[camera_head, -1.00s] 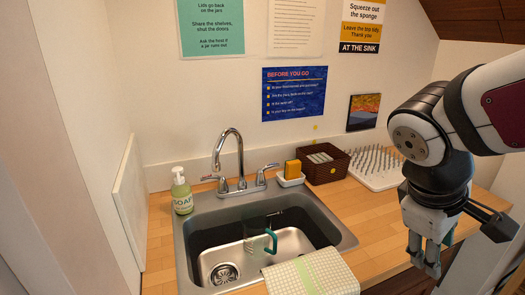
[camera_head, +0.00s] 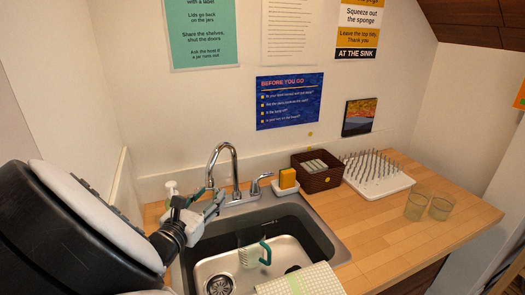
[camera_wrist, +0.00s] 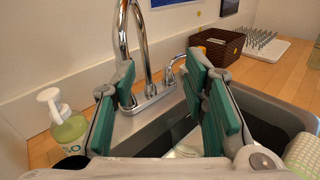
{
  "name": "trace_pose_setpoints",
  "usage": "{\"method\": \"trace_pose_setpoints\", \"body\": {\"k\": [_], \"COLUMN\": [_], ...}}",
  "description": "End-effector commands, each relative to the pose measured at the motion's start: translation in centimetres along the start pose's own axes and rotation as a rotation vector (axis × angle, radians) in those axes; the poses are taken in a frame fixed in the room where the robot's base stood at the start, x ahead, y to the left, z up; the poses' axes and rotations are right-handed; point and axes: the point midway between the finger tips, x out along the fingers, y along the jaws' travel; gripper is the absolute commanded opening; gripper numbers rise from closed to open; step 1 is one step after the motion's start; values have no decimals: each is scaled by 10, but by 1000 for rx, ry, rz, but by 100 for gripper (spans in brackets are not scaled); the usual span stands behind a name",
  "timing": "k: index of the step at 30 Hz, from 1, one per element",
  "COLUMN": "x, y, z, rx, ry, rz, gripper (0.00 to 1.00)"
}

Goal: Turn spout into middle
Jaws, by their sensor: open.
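The chrome gooseneck spout (camera_head: 234,165) rises at the back of the sink (camera_head: 325,238), its outlet pointing to the left and forward in the head view. In the wrist view the spout (camera_wrist: 146,45) rises in front of my gripper (camera_wrist: 163,82), whose green-padded fingers are open and empty. The upright tube shows between the fingers, and the outlet end is close to the left fingertip. I cannot tell whether they touch. In the head view my gripper (camera_head: 205,203) is over the sink's left rear side and hides the left tap handle.
A soap bottle (camera_wrist: 66,128) stands left of the sink. A clear mug with a teal handle (camera_head: 264,253) is in the basin. A cloth (camera_head: 305,281) lies over the front rim. A sponge (camera_head: 287,179), brown basket (camera_head: 318,178), drying rack (camera_head: 377,180) and two glasses (camera_head: 415,207) stand right.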

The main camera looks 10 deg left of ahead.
Motion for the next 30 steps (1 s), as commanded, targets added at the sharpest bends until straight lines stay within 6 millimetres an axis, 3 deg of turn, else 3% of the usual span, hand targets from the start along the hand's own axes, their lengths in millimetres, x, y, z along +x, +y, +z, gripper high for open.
{"method": "trace_pose_setpoints", "body": {"k": [3, 8, 14, 24, 30], "x": [-23, -26, 2, 64, 85], "y": [28, 39, 41, 48, 52], "z": [-11, -15, -13, -11, -10], "rx": [-70, -95, -95, -94, -93], "ry": [-37, -51, -51, -49, -49], "rz": [90, 124, 120, 120, 121], "gripper": [40, 40, 40, 40, 40]}}
